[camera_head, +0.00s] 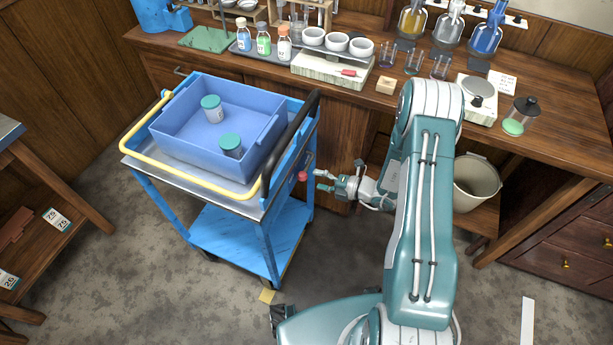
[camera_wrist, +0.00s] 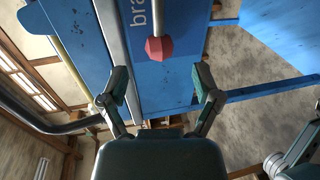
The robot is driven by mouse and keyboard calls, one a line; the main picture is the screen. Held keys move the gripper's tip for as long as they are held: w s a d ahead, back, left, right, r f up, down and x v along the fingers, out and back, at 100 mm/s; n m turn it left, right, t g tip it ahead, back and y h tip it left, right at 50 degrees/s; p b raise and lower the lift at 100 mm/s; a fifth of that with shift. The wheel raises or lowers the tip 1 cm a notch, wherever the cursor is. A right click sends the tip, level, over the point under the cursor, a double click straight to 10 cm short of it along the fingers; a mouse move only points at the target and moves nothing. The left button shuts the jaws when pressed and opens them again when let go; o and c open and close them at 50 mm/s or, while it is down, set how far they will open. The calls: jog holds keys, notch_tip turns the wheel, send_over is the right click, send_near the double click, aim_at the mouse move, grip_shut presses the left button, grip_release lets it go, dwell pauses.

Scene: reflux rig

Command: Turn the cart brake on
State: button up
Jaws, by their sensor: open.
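The blue cart (camera_head: 243,238) stands left of my arm, in front of the bench. The brake lever's red knob (camera_head: 303,176) is on the cart's right side, close to my gripper. In the wrist view the red knob (camera_wrist: 158,48) sits at the end of a pale rod, against a blue panel with partly visible "bra" lettering (camera_wrist: 140,14). My gripper (camera_head: 319,180) is open and empty. In the wrist view its two fingertips (camera_wrist: 162,82) are spread either side of the knob's line, and the knob appears beyond them. I cannot tell the exact distance.
The cart carries a blue bin (camera_head: 180,135) with two teal-lidded jars. A yellow rail (camera_head: 190,175) and a black handle (camera_head: 292,135) edge its top. The wooden bench (camera_head: 345,125) behind holds glassware and bowls. A white bucket (camera_head: 474,188) stands right of my arm.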

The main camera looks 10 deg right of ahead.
jog(key=v, duration=0.6)
jog(key=shift+s+d, duration=0.15)
jog(key=shift+d, duration=0.2)
jog(key=shift+r, duration=0.15)
dwell(0.4)
jog(key=s+a+r+n+g+h, duration=0.1)
jog(key=s+a+r+n+g, duration=0.2)
jog(key=r+n, duration=0.4)
jog(key=s+a+r+n+g+h, duration=0.1)
jog(key=s+a+r+n+g, duration=0.15)
jog(key=r+n, duration=0.5)
jog(key=s+a+r+n+g+h, duration=0.1)
jog(key=s+a+r+n+g, duration=0.15)
jog(key=r+n, duration=0.45)
jog(key=s+d+r+n+t+h, duration=0.2)
jog(key=s+r+n+h, duration=0.3)
jog(key=n, duration=0.5)
jog(key=s+d+r+n+t+h, duration=0.1)
jog(key=s+r+n+t+h, duration=0.1)
jog(key=s+r+n+h, duration=0.3)
jog(key=shift+s+d+r+n+t, duration=0.4)
jog(key=shift+s+r+n, duration=1.15)
jog(key=shift+n, duration=1.4)
jog(key=shift+a+f, duration=0.1)
